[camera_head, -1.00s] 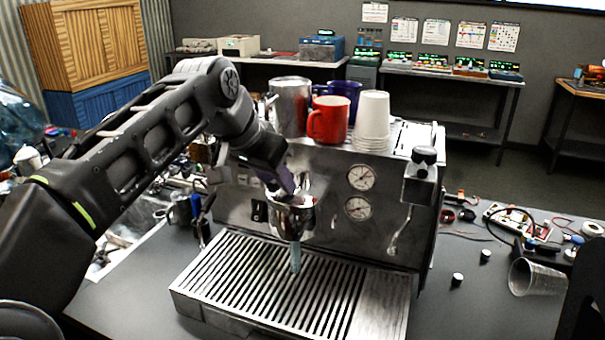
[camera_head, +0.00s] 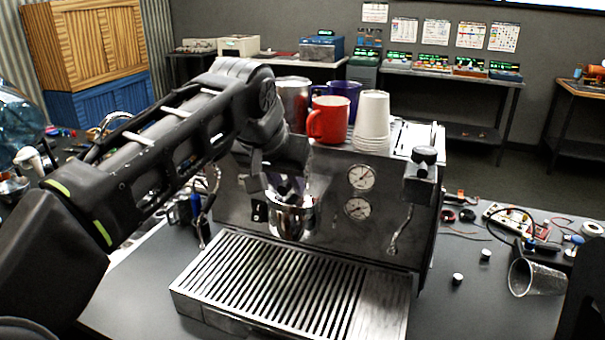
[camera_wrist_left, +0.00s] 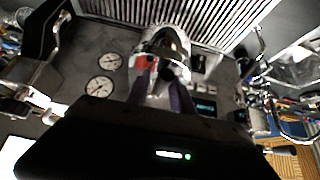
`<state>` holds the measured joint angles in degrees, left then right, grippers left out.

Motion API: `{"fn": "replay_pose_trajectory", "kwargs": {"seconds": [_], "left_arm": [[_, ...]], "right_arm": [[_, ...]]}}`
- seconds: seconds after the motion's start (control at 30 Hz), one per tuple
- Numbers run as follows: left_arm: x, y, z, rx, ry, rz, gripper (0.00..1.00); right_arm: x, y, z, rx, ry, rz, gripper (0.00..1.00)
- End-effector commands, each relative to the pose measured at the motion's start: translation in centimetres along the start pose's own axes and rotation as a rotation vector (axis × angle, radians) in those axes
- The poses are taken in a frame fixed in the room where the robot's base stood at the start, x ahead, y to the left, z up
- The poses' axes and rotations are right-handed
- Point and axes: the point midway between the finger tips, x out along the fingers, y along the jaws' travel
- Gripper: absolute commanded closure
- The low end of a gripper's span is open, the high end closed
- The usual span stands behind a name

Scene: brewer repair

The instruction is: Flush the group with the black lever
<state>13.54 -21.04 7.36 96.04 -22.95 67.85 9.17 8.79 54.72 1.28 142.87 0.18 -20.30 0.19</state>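The chrome group (camera_head: 290,220) sticks out of the espresso machine's front above the drip tray (camera_head: 205,300). It also shows in the left wrist view (camera_wrist_left: 163,45). My left gripper (camera_head: 285,190) is at the top of the group, partly hidden by its own wrist. In the left wrist view its two fingers (camera_wrist_left: 161,92) stand apart, pointing at the group. A dark part that looks like the black lever (camera_wrist_left: 177,73) shows just beyond the fingers; I cannot tell whether they touch it. No water stream shows below the group. My right gripper is out of view.
A red mug (camera_head: 327,122), stacked white cups (camera_head: 372,115) and metal pitcher (camera_head: 293,95) stand on the machine. Two gauges (camera_head: 361,177) and a steam-side lever (camera_head: 402,230) are right of the group. A clear cup (camera_head: 535,278) lies on the counter at right.

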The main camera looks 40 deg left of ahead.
Motion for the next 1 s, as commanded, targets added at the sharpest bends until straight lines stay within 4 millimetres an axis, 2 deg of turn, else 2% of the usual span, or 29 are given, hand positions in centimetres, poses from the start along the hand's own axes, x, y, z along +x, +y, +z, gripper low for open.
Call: {"fn": "replay_pose_trajectory", "kwargs": {"seconds": [1.0], "left_arm": [[0.2,2.2,-0.2,-0.196,-0.002,-0.136,0.73]], "right_arm": [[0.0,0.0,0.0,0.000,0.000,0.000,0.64]]}}
